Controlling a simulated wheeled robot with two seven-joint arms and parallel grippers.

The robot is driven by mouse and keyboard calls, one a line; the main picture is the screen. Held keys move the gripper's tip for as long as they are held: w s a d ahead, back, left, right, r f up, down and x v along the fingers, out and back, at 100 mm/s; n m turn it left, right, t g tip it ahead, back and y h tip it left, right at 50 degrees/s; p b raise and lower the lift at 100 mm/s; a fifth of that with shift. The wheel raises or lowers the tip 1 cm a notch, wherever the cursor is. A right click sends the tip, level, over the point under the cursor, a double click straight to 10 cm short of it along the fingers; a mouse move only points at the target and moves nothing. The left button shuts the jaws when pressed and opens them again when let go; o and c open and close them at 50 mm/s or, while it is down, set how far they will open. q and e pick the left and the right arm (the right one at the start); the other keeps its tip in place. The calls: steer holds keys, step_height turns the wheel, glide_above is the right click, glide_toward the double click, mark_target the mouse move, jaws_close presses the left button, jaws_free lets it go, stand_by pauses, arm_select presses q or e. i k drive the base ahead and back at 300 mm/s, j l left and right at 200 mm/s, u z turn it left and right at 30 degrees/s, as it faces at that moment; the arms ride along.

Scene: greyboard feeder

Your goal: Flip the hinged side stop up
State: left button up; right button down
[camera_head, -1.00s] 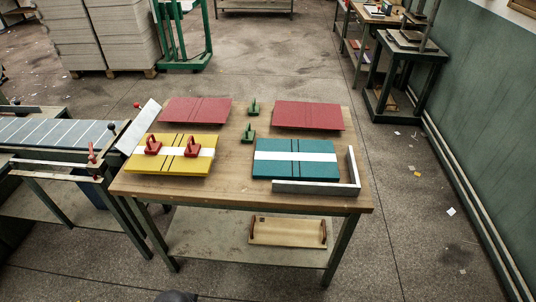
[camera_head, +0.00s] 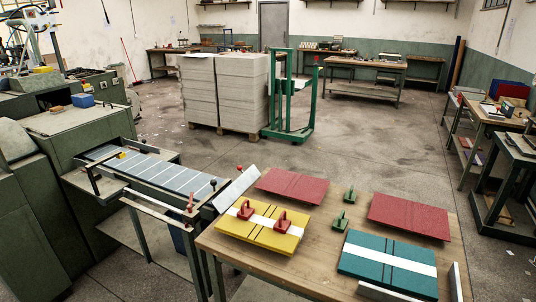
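The feeder's blue-grey bed (camera_head: 150,172) with pale cross lines lies at the left of the head view, left of the worktable. A long bar (camera_head: 150,206) runs along its near side, with a red-handled upright (camera_head: 190,202) near the bar's right end. A dark-knobbed post (camera_head: 213,183) stands at the bed's right end. A tilted pale grey plate (camera_head: 236,187) lies between the bed and the table, with a red knob (camera_head: 239,168) by its top. I cannot tell for certain which part is the hinged side stop. Neither of my grippers is in view.
The wooden worktable (camera_head: 322,250) holds two red boards, a yellow board (camera_head: 260,226) with red handled clamps, a teal board (camera_head: 388,264) and green handled pieces. Grey board stacks (camera_head: 223,90) and a green trolley (camera_head: 290,100) stand behind. Open floor lies beyond the table.

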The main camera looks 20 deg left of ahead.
mark_target(226, 199)
steer(key=i+j+u, duration=0.5)
steer(key=i+u, duration=0.25)
steer(key=k, duration=0.1)
